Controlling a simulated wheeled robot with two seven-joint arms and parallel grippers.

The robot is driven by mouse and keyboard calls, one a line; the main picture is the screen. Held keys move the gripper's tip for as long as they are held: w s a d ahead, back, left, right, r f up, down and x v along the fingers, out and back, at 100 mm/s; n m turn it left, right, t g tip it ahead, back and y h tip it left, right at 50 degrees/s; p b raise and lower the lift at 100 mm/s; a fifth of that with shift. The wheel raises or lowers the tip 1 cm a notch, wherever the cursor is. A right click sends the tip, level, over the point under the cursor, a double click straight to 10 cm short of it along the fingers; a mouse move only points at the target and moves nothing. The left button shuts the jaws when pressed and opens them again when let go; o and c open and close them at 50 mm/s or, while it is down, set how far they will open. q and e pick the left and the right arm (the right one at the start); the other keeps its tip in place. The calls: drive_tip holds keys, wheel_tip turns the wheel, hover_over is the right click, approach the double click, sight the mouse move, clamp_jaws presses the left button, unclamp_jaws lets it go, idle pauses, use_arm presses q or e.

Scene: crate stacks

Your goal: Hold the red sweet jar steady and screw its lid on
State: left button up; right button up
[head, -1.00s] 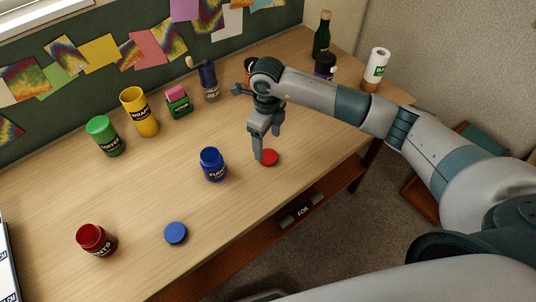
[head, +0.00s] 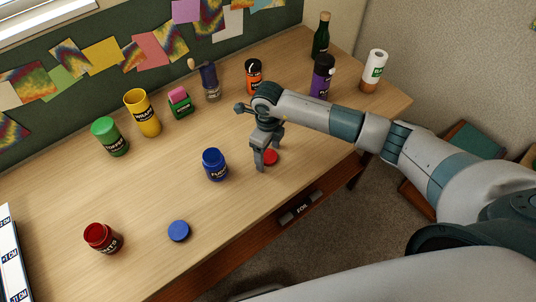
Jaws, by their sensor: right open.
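The red sweet jar (head: 104,239) stands upright and without a lid near the table's front left; the end of its label shows. A red lid (head: 271,157) lies flat on the table right of the blue jar. My right gripper (head: 266,165) is open and points down at the red lid, its fingers low by the lid's left side. Whether the fingers touch the lid or straddle it I cannot tell. My left gripper is not in view.
A blue jar (head: 215,166) stands left of my right gripper, and a blue lid (head: 179,231) lies in front of it. Green (head: 110,137), yellow (head: 142,113), orange (head: 253,77) and purple (head: 322,77) containers line the back. The table's middle left is clear.

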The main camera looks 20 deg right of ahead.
sight(269, 156)
drive_tip(key=shift+c, duration=0.7)
drive_tip(key=c, duration=1)
drive_tip(key=shift+r, duration=0.1)
drive_tip(key=shift+r+b, duration=0.65)
drive_tip(key=shift+r, duration=0.1)
wheel_tip(269, 156, up, 2)
drive_tip(key=shift+s+r+b, duration=0.15)
drive_tip(key=shift+r+b, duration=0.05)
drive_tip(key=shift+b, duration=0.45)
drive_tip(key=shift+s+d+r+b, duration=0.65)
drive_tip(key=shift+s+r, duration=0.5)
drive_tip(key=shift+s, duration=0.65)
drive_tip(key=shift+s+d+r+b, duration=0.65)
drive_tip(key=shift+s+r, duration=0.55)
drive_tip(key=shift+s, duration=0.55)
drive_tip(key=shift+s+d+r+b, duration=0.65)
drive_tip(key=shift+s+r, duration=0.5)
drive_tip(key=shift+s, duration=0.65)
